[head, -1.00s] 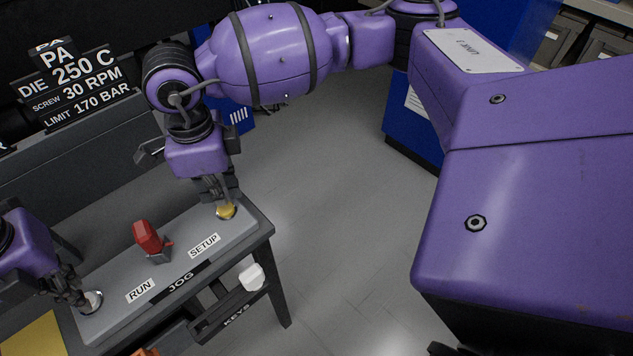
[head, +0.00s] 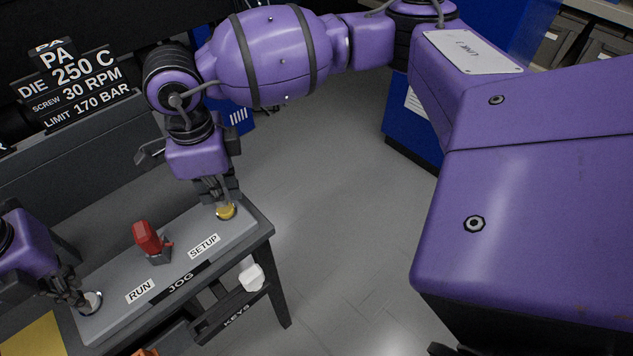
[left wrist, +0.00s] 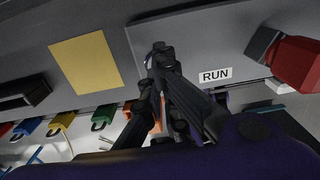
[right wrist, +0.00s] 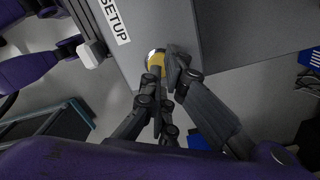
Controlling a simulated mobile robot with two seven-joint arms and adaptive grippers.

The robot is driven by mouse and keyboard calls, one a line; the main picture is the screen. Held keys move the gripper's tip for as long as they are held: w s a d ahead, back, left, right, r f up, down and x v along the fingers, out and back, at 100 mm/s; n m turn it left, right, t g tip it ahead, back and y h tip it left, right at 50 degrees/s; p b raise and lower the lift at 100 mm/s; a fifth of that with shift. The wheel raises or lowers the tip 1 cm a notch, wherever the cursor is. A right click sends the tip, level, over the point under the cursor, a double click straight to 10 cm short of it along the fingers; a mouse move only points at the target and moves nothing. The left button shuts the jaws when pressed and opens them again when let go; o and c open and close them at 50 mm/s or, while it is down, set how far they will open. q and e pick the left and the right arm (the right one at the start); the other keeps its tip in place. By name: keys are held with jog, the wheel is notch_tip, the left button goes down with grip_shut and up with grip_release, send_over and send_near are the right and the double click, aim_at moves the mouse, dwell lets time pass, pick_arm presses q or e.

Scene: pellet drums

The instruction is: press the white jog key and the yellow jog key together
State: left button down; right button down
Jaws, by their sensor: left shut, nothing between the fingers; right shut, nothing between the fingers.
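The white jog key (head: 92,302) sits at the left end of the grey jog panel (head: 120,318). My left gripper (head: 80,299) is shut and empty, its fingertips at the white key; in the left wrist view the fingers (left wrist: 160,52) hide that key. The yellow jog key (head: 227,211) sits at the panel's right end. My right gripper (head: 222,200) is shut and empty, its tips at the yellow key, which also shows in the right wrist view (right wrist: 156,60). I cannot tell whether either key is pushed down.
A red selector switch (head: 148,238) stands between the keys, with RUN and SETUP labels beside it. A yellow sheet (left wrist: 85,62) lies left of the panel. Several coloured padlocks (left wrist: 62,124) hang at the bench edge. A white object (head: 251,276) hangs near the KEYS rail.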

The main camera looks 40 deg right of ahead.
aim_at(225, 208)
pick_arm(q)
jog(key=shift+f, duration=0.15)
dwell(0.3)
